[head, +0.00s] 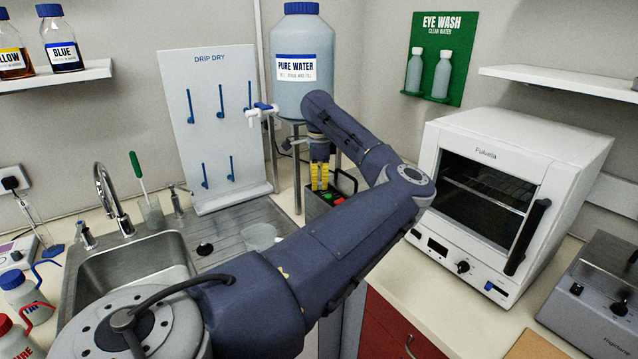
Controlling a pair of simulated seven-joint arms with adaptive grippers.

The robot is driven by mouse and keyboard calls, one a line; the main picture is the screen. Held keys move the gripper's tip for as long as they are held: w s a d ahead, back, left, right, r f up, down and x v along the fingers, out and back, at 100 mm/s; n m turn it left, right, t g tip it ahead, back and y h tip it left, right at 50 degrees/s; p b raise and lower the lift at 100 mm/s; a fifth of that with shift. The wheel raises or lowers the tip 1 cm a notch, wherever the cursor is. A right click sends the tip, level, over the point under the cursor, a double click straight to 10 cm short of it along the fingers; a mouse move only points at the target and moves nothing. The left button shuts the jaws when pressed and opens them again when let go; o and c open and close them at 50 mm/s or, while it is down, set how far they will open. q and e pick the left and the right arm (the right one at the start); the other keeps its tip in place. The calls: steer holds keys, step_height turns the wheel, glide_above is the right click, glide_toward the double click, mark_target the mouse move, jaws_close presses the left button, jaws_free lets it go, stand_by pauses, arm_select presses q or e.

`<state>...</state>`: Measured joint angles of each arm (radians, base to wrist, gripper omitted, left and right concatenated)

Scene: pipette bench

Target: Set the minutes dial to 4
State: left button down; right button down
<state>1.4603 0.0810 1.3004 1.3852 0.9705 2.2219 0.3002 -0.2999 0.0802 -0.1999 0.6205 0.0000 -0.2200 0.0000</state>
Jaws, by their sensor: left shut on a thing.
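My left gripper (320,176), with yellow fingers, points down over a dark box (318,208) with a black handle and red and green tops, beside the drainboard. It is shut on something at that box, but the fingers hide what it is. No dial marked minutes can be read. A black knob (463,267) shows on the front of the white Fulvela oven (540,140), and another dark knob (620,308) on the grey machine (597,290) at the right edge. My left gripper is well away from both. My right gripper is not in view.
My left arm crosses the middle and hides part of the bench. A sink (130,275) with a tap (108,190) and a Drip Dry board (210,120) stand left. A Pure Water tank (302,65) stands behind the gripper. The bench before the oven is clear.

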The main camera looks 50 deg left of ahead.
arm_select(q)
steer(key=shift+m, duration=0.9)
steer(key=c, duration=1.1)
jaws_free()
